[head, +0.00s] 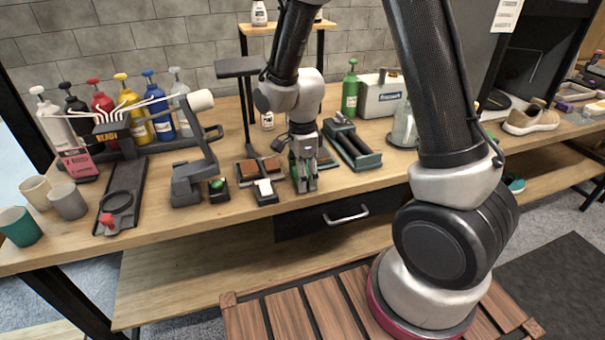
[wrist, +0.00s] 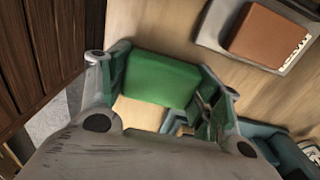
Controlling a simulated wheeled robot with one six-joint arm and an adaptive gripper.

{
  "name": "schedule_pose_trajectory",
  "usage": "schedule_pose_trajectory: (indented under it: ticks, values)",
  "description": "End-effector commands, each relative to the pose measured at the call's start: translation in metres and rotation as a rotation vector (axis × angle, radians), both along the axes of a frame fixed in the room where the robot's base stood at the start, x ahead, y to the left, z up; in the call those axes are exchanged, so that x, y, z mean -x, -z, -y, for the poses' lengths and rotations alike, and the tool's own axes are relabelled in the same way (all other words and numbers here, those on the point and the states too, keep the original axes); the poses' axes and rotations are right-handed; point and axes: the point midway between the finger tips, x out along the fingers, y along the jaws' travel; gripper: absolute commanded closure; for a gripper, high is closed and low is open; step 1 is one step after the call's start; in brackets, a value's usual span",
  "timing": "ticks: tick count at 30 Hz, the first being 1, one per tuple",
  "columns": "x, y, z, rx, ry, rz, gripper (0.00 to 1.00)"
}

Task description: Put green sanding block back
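The green sanding block (wrist: 160,78) is between the two fingers of my gripper (wrist: 160,92) in the wrist view. It fills the gap and the gripper appears shut on it. In the head view my gripper (head: 306,184) points down near the front edge of the workbench (head: 232,220), just right of a dark holder (head: 246,181) with brown blocks. A brown block (wrist: 266,36) on a grey base also shows at the top right of the wrist view. The block's underside and any contact with the bench are hidden.
A teal-and-black tool (head: 352,146) lies close right of my gripper. A white-topped item (head: 264,188) and a grey stand (head: 188,185) are to the left. A drawer with a handle (head: 345,215) is below. Bottles and cups stand farther left.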

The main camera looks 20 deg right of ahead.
Motion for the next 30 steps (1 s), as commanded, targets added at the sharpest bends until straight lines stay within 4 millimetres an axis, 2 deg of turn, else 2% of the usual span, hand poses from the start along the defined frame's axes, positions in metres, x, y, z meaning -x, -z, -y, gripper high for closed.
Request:
schedule_pose_trajectory:
  ticks: [1,3,12,16,30]
  values:
    - [0.000,0.000,0.000,0.000,0.000,0.000,0.23]
    - [0.000,0.000,0.000,0.000,0.000,0.000,0.16]
    - [0.000,-0.001,0.000,0.000,0.000,0.001,0.16]
    - [-0.001,-0.011,0.000,-0.001,0.000,0.003,0.16]
    - [-0.002,-0.106,0.000,-0.001,0.000,0.004,0.16]
